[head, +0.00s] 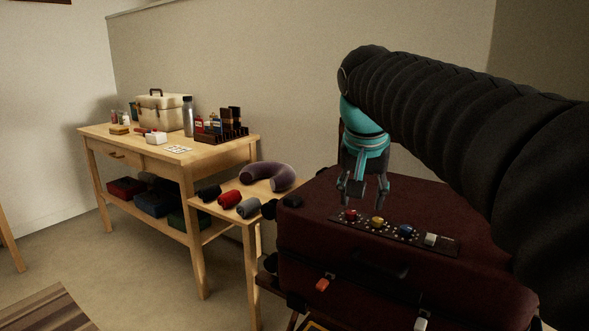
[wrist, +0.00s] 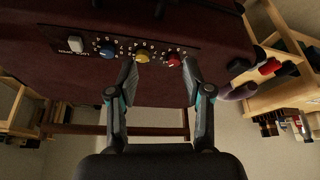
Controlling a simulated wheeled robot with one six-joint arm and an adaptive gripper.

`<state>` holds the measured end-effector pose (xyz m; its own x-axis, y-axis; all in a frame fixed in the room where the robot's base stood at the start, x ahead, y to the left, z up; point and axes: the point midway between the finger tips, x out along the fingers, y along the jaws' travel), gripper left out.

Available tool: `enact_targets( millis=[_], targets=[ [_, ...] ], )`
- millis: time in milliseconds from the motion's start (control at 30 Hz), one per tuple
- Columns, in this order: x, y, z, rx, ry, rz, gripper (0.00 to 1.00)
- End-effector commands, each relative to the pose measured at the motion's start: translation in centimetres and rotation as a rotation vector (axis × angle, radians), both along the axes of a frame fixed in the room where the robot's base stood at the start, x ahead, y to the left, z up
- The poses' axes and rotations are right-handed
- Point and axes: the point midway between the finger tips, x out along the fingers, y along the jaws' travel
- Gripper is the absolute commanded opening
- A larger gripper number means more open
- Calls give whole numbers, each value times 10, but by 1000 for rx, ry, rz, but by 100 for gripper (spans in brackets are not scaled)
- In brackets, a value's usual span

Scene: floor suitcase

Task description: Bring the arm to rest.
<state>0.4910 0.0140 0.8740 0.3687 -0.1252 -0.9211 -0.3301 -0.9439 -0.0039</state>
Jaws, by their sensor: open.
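My gripper (head: 363,190) hangs from my black-sleeved arm over the dark red suitcase (head: 330,235), pointing down. Its two fingers are apart with nothing between them. In the wrist view my gripper (wrist: 158,85) shows its open fingers near a dark panel (wrist: 198,53) on the suitcase. The panel carries a red knob (head: 351,215), a yellow knob (head: 377,222), a blue knob (head: 406,231) and a pale square button (head: 430,239). In the wrist view the fingertips lie on either side of the red knob (wrist: 174,60) and yellow knob (wrist: 142,57); I cannot tell if they touch.
A low side table (head: 246,219) beside the suitcase holds rolled cloths and a purple neck pillow (head: 268,177). A wooden workbench (head: 139,147) against the wall holds a toolbox (head: 160,113), a bottle (head: 188,117) and other items.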

Motion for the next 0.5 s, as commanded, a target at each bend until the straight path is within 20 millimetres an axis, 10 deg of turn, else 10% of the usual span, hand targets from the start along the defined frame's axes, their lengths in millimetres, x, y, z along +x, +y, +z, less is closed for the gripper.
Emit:
enact_targets(
  millis=[500],
  targets=[
    [-160,-15,-145,-9,-70,277,50]
  ],
)
